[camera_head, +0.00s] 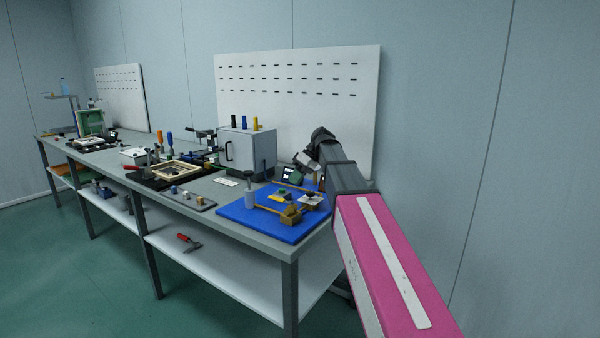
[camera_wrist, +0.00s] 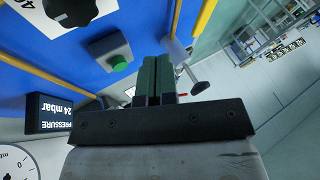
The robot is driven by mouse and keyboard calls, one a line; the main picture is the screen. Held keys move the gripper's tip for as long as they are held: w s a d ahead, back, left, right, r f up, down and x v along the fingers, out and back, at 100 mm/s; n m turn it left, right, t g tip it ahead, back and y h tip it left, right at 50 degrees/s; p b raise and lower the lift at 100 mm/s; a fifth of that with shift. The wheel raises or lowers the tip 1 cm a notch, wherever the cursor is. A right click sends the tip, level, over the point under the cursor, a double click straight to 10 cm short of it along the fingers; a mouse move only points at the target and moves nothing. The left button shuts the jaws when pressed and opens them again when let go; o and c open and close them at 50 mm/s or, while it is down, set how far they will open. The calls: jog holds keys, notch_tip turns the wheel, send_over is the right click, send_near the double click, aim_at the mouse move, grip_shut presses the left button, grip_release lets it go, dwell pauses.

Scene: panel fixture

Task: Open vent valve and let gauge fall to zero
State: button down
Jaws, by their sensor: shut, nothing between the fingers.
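A blue panel (camera_head: 238,211) lies on the near end of the bench. It carries a black knob on a white plate (camera_head: 312,199), a green button on a grey box (camera_head: 282,195) and a brass block (camera_head: 291,215). The wrist view shows the black knob (camera_wrist: 70,10), the green button (camera_wrist: 119,62) and an upside-down display (camera_wrist: 48,114) reading PRESSURE 24 mbar. A round mbar gauge (camera_wrist: 18,162) is partly cut off, its needle unclear. No label marks the vent valve. My gripper (camera_wrist: 157,60) is shut and empty, near the panel, apart from the knob and button.
Yellow pipes (camera_wrist: 45,74) cross the panel. A grey post (camera_head: 249,198) stands on its left, and a grey cabinet (camera_head: 246,150) behind. A framed part (camera_head: 181,171) and small blocks lie further left. A pegboard (camera_head: 300,85) rises behind the bench.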

aim_at(281, 200)
jog(key=x, duration=0.4)
jog(key=shift+s+a+f, duration=0.25)
jog(key=shift+s+a, duration=0.05)
jog(key=shift+s+a+r, duration=0.1)
jog(key=shift+s+a, duration=0.55)
jog(key=shift+s, duration=0.25)
jog(key=shift+s+a, duration=0.4)
jog(key=shift+s, duration=0.05)
